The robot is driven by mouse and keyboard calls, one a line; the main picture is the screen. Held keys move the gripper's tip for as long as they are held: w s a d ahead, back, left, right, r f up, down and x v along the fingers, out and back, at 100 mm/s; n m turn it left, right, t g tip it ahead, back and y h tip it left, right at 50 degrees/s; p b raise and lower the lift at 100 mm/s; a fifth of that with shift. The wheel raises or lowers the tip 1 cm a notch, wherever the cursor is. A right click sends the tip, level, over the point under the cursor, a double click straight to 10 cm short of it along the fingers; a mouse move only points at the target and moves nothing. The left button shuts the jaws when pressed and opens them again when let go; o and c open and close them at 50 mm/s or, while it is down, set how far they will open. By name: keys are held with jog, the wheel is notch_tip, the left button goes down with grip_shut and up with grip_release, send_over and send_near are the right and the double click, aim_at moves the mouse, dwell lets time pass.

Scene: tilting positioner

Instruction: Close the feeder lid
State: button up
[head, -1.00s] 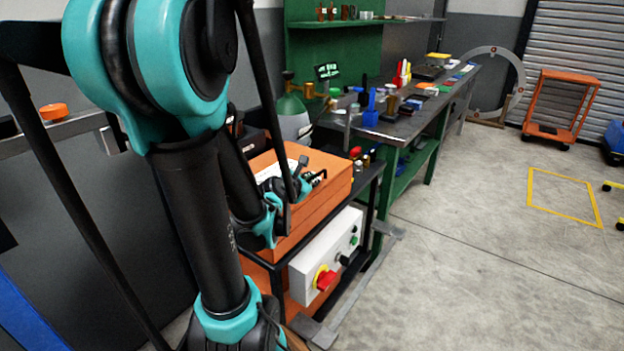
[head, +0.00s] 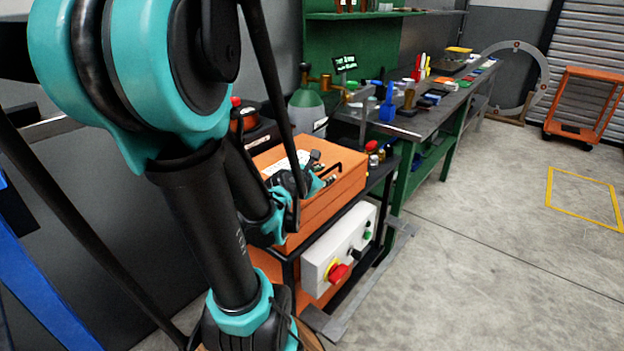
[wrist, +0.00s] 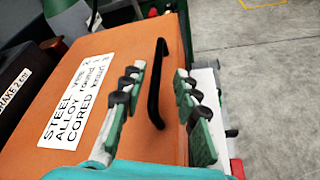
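The feeder is an orange box (head: 330,207) on a black-framed cart, left of centre in the head view. Its orange lid (wrist: 95,78) fills much of the wrist view and carries a white label with black lettering. It looks flat on the box; I cannot tell whether it is fully down. A black bar handle (wrist: 155,100) stands on the lid near its right edge. My gripper (wrist: 160,76) is open, with one green-padded finger on each side of the handle in the picture. Contact is not clear. In the head view my gripper (head: 318,175) is over the box, partly hidden by my arm.
A white control box (head: 338,250) with a red knob is below the feeder's front. A green workbench (head: 410,125) with tools and a gas cylinder (head: 308,110) stand behind.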

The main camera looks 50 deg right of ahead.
jog(key=v, duration=0.9)
dwell(0.4)
jog(key=shift+a, duration=0.1)
dwell(0.5)
